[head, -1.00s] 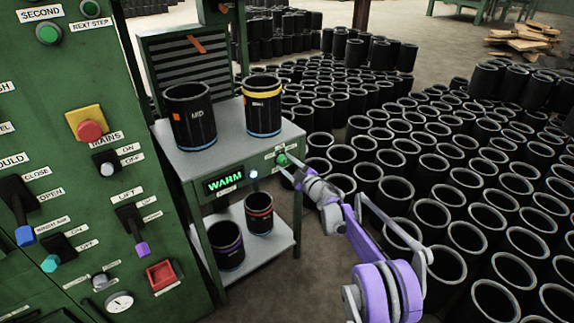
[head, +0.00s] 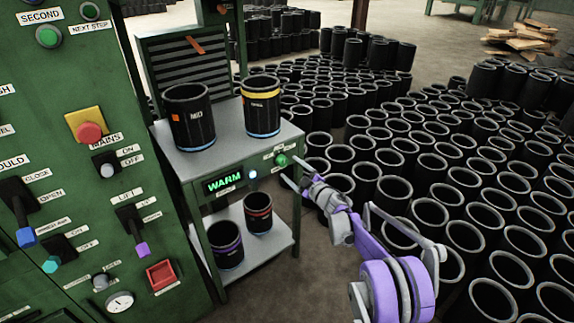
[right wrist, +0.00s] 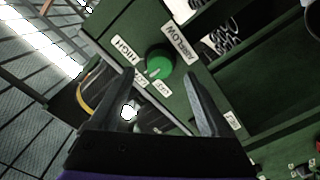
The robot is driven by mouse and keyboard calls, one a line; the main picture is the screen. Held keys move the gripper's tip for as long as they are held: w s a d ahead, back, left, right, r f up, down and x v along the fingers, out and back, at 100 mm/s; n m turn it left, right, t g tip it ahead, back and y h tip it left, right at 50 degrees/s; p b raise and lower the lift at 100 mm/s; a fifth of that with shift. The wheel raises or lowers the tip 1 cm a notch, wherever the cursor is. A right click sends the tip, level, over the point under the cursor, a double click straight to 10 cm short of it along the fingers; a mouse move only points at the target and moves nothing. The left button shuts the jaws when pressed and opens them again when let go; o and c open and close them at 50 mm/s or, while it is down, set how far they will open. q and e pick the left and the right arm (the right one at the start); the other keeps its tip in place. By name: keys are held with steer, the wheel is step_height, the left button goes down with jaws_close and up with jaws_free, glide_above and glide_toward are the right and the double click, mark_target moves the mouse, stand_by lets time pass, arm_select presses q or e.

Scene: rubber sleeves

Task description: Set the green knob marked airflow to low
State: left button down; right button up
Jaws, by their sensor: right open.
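The round green knob (head: 281,160) is on the front of the grey-topped green table in the head view. It also shows in the right wrist view (right wrist: 159,60), beside the labels AIRFLOW, HIGH and LOW. A small white mark on its lower edge faces the lower labels; I cannot tell exactly which one it points at. My right gripper (head: 290,169) is open and empty, just in front and to the right of the knob. In the right wrist view its fingers (right wrist: 159,76) are apart, with the knob showing between them. My left gripper is out of view.
The table (head: 207,163) carries two black sleeves on top and two on its lower shelf. A lit WARM display (head: 224,184) is left of the knob. A green control panel (head: 90,190) stands left. Many black sleeves crowd the floor at right.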

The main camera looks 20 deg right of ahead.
steer(key=v, duration=0.7)
steer(key=shift+p, duration=0.45)
